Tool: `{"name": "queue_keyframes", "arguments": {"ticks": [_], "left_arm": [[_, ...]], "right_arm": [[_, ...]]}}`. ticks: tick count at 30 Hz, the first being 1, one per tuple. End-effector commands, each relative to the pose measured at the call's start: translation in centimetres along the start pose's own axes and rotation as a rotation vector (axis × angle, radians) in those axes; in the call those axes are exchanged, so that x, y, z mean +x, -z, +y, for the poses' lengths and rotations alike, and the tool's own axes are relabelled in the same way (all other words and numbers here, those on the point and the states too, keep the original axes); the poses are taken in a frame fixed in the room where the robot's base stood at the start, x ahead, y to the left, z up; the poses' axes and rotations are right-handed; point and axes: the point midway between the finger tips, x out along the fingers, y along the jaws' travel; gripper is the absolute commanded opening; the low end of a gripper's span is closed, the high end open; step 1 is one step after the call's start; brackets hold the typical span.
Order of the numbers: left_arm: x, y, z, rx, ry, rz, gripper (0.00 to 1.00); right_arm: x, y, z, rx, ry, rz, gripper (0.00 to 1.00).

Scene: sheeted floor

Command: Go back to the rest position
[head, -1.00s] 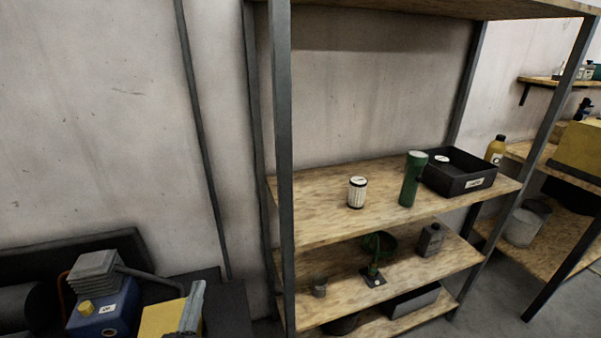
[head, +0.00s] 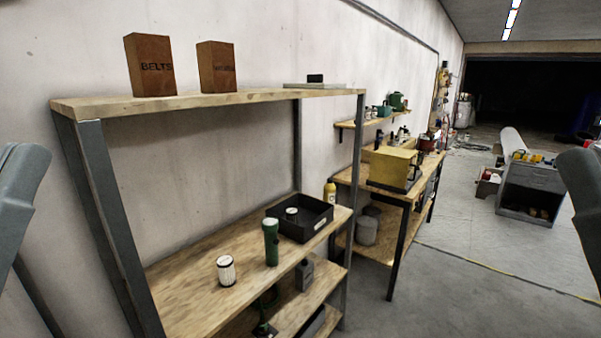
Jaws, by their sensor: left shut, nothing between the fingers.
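My left arm shows as a grey shape at the left edge, with my left gripper (head: 18,195) cut by the frame there; it is shut and holds nothing. Its fingertips are hard to make out. A grey part of my right arm rises at the right edge; the right gripper itself does not show.
On the shelf stand a white-labelled can (head: 226,271), a green flashlight (head: 271,241) and a black bin (head: 318,219). Two brown boxes, one marked BELTS (head: 150,66), sit on top. A workbench with a yellow box (head: 391,167) stands beyond. Open floor (head: 475,265) lies right.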

Motion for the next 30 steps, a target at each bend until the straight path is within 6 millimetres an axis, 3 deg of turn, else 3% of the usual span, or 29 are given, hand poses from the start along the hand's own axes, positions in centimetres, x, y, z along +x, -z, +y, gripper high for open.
{"name": "queue_keyframes", "arguments": {"ticks": [1, 15, 21, 30], "left_arm": [[3.3, 3.0, -0.1, 0.0, 0.001, -0.001, 0.0], [20.0, 18.3, -0.2, 0.0, 0.003, -0.001, 0.0], [23.0, 21.1, -0.2, 0.0, 0.003, -0.002, 0.0], [22.8, 20.9, -0.3, 0.0, 0.003, -0.001, 0.0]], "right_arm": [[3.3, 3.0, 0.0, 0.0, 0.0, -0.001, 0.5], [20.1, 18.4, 0.1, 0.0, 0.0, -0.002, 0.5], [23.0, 21.1, 0.1, 0.0, 0.0, -0.002, 0.5], [22.8, 20.8, 0.1, 0.0, 0.0, -0.003, 0.5]]}}
